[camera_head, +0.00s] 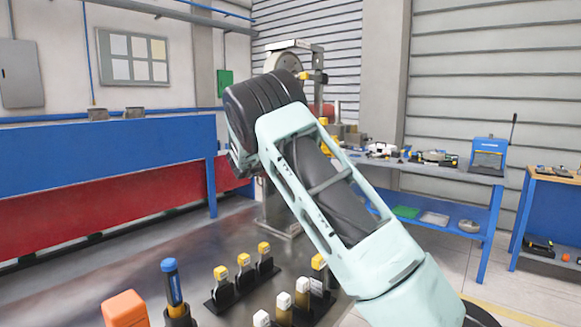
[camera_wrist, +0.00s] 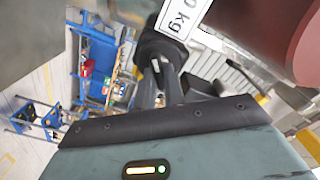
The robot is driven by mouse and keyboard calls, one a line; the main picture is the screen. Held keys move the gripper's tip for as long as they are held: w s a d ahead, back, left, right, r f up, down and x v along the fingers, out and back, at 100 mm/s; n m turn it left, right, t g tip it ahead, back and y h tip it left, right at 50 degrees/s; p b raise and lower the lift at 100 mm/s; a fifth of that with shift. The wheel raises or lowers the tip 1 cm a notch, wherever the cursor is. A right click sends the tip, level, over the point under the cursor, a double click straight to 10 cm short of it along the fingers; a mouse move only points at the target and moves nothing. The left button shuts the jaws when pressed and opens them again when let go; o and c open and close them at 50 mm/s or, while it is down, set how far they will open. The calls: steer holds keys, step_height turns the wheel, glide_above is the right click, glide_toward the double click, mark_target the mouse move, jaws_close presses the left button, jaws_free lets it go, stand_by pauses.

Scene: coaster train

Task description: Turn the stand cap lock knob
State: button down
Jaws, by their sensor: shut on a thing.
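In the wrist view my gripper (camera_wrist: 160,68) has its two fingers close together on a dark, blocky piece that appears to be the lock knob (camera_wrist: 162,44). The fingertips cover part of it, and I cannot tell how far it is turned. A white label reading "0 kg" (camera_wrist: 184,14) is just beyond it. In the head view the stand (camera_head: 318,58) rises behind my arm, with a round grey part at its top and a small yellow-and-black fitting (camera_head: 306,76) on its side. My arm hides the gripper and much of the stand there.
A dark red rounded body (camera_wrist: 285,35) is close to the gripper at the upper right of the wrist view. The metal table (camera_head: 130,265) holds yellow- and white-capped pieces, a blue-topped tool (camera_head: 172,285) and an orange block (camera_head: 125,309). A blue-framed workbench (camera_head: 470,180) stands at right.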

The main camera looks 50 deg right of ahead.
steer(key=m+b, duration=0.3)
steer(key=b, duration=0.2)
steer(key=m+b, duration=0.4)
steer(key=shift+s+d+f+m+b, duration=0.1)
steer(key=shift+s+m+b, duration=0.05)
steer(key=shift+m+b, duration=0.2)
steer(key=c, duration=1.5)
jaws_free()
